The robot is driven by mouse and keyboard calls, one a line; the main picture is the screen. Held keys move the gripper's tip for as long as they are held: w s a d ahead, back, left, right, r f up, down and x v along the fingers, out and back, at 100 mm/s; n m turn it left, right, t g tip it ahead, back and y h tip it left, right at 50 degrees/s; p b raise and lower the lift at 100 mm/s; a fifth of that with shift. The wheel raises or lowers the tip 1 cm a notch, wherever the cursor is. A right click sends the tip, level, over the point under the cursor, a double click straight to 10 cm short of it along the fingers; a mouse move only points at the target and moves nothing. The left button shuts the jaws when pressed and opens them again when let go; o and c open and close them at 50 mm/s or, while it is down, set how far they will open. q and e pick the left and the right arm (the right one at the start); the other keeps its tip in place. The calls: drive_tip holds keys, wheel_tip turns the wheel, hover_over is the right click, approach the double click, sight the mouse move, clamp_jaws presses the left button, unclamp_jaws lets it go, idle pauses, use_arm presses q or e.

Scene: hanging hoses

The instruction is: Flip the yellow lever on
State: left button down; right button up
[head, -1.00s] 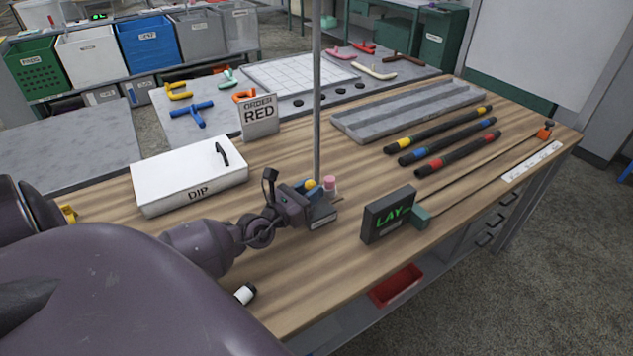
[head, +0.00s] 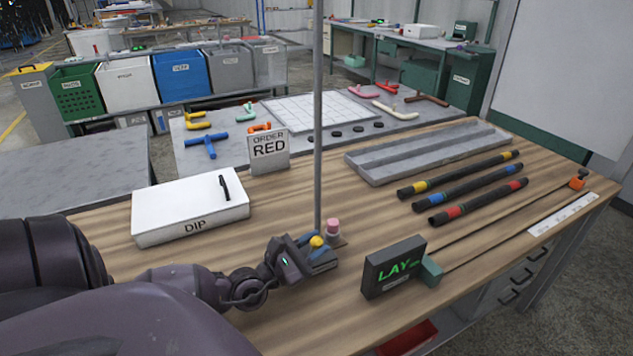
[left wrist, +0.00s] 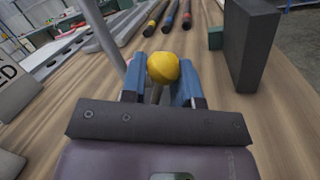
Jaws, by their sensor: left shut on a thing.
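The yellow lever shows as a round yellow knob (head: 316,241) beside the foot of a grey vertical pole. In the left wrist view the yellow knob (left wrist: 163,67) sits between the two blue fingers. My left gripper (head: 319,253) is shut on the yellow knob, low over the bench; it also shows in the left wrist view (left wrist: 162,82). The lever's shaft and base are mostly hidden by the fingers. My right gripper is not in view.
The grey pole (head: 318,120) rises close behind the gripper. A pink-topped piece (head: 333,226) stands just right of the knob. A dark LAY display (head: 394,267) stands to the right. The white DIP box (head: 190,208) lies left. Banded hoses (head: 460,188) lie at the back right.

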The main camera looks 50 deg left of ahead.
use_arm(q)
drive_tip(key=c, duration=1)
unclamp_jaws()
drive_tip(key=shift+d, duration=0.1)
drive_tip(key=shift+o, duration=0.6)
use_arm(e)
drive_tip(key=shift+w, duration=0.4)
use_arm(q)
drive_tip(key=shift+s, duration=0.1)
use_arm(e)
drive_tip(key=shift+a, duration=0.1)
use_arm(q)
drive_tip(key=v, duration=0.6)
drive_tip(key=shift+f, duration=0.1)
drive_tip(key=shift+s+b, duration=0.3)
drive_tip(key=shift+s, duration=0.35)
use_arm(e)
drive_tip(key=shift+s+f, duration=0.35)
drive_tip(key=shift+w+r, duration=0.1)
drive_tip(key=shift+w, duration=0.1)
